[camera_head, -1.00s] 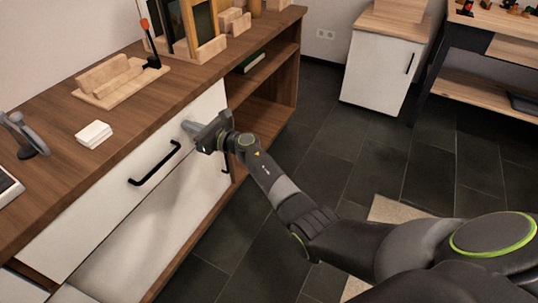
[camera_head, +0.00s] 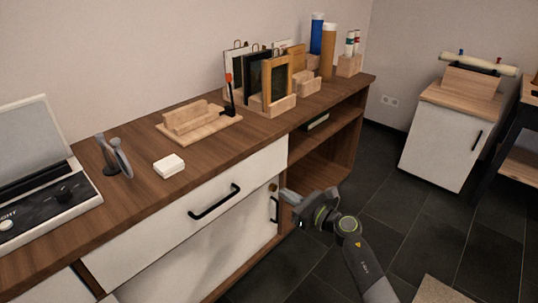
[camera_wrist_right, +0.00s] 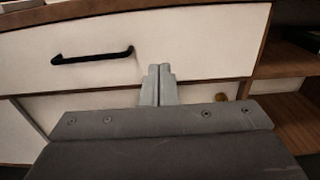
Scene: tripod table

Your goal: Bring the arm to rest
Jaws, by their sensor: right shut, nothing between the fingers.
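My right gripper (camera_head: 290,196) is in front of the wooden sideboard (camera_head: 135,203), near the right end of its white drawer front. In the right wrist view its fingers (camera_wrist_right: 158,84) are together with nothing between them. The fingers point at the cabinet front, to the right of the black drawer handle (camera_wrist_right: 92,56), apart from that handle. The handle also shows in the head view (camera_head: 214,202). My right arm (camera_head: 366,268) reaches in from the lower right. My left gripper is not in view.
On the sideboard top are a white block (camera_head: 169,166), a wooden holder (camera_head: 200,124), upright frames (camera_head: 277,82) and a device with a lid (camera_head: 45,195). Open shelves (camera_head: 325,150) lie beside the gripper. A white cabinet (camera_head: 440,145) stands at the right. The dark floor between is clear.

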